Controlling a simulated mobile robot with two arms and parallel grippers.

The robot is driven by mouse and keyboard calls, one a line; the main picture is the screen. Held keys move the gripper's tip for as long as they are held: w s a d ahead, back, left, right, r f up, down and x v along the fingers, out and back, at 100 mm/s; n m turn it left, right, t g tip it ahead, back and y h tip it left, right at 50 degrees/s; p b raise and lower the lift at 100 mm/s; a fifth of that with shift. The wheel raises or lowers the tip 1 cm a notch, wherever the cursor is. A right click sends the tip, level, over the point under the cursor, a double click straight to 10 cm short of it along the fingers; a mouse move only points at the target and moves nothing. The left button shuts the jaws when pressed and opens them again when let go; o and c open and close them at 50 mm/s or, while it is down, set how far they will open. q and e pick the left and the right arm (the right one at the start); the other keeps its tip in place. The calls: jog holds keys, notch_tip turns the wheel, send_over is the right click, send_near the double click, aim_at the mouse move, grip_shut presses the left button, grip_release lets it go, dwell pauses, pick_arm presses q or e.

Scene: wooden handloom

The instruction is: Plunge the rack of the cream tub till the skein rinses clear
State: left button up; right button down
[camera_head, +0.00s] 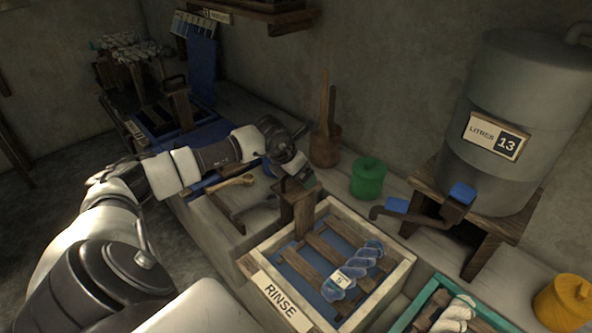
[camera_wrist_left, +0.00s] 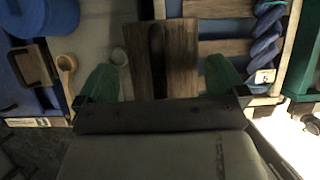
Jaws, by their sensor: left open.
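The cream tub (camera_head: 400,272), labelled RINSE, holds blue liquid. Its wooden rack (camera_head: 322,245) has slats inside the tub and a broad wooden handle (camera_head: 296,207) rising at the far left side. A blue and white twisted skein (camera_head: 367,258) with a small tag lies across the slats; part of it shows in the left wrist view (camera_wrist_left: 266,35). My left gripper (camera_head: 304,179) is at the top of the handle. In the left wrist view its green fingertips (camera_wrist_left: 163,77) stand apart on either side of the handle, with gaps visible. My right gripper is not in view.
A grey tank (camera_head: 540,110) reading 13 litres stands on a wooden stand, its spout (camera_head: 390,211) near the tub. A green pot (camera_head: 368,178) and a wooden mortar (camera_head: 325,148) stand behind. A teal tray (camera_head: 425,305) with pale skeins is at right.

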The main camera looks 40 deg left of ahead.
pick_arm(q)
notch_tip(320, 180, up, 7)
jog(key=p, duration=0.3)
jog(key=shift+p, duration=0.35)
jog(key=shift+f, duration=0.1)
